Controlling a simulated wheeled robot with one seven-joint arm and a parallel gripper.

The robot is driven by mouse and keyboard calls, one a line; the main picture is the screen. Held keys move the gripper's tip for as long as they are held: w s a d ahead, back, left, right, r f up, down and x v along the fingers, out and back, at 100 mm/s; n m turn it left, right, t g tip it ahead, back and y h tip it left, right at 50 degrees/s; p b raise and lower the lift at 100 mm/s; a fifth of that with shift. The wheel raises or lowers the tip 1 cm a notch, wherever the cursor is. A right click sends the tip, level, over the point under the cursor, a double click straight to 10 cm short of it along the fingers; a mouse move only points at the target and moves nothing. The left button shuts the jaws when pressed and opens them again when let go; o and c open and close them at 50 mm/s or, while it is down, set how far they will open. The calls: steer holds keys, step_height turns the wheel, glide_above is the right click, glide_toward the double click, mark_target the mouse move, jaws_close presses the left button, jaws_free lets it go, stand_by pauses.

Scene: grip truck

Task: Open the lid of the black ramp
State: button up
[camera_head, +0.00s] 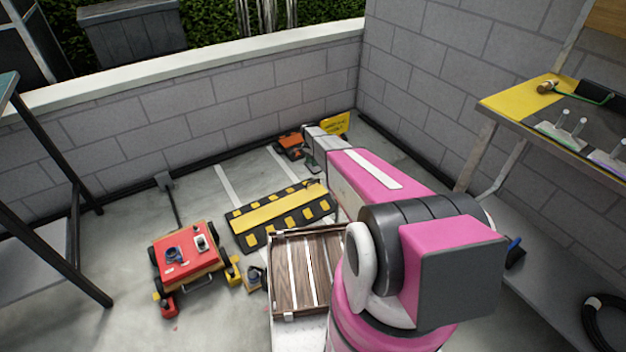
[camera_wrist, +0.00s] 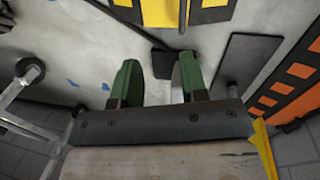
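The black ramp (camera_head: 280,214) with yellow blocks and a wide yellow band lies flat on the floor in the head view, left of my forearm. Its lid looks closed, though its seam is too small to make out. Black and yellow parts, likely of the ramp (camera_wrist: 211,14), show at the top of the wrist view. My gripper (camera_wrist: 158,78) has green fingers held apart, with no object held between them. A dark flat piece (camera_wrist: 163,63) shows beyond the gap. In the head view my gripper (camera_head: 311,166) is small, just beyond the ramp's far right end.
A red cart (camera_head: 186,256) stands left of the ramp, and a wooden crate (camera_head: 305,270) in front. An orange and black object (camera_head: 290,146) and a yellow sign (camera_head: 335,124) are near the wall corner. A workbench (camera_head: 555,115) stands at right.

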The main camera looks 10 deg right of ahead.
steer(key=shift+m, duration=0.6)
steer(key=f, duration=0.5)
steer(key=w+f, duration=0.1)
steer(key=f, duration=0.8)
steer(key=shift+w+d+f, duration=0.3)
steer(key=shift+w+f, duration=0.1)
jaws_close()
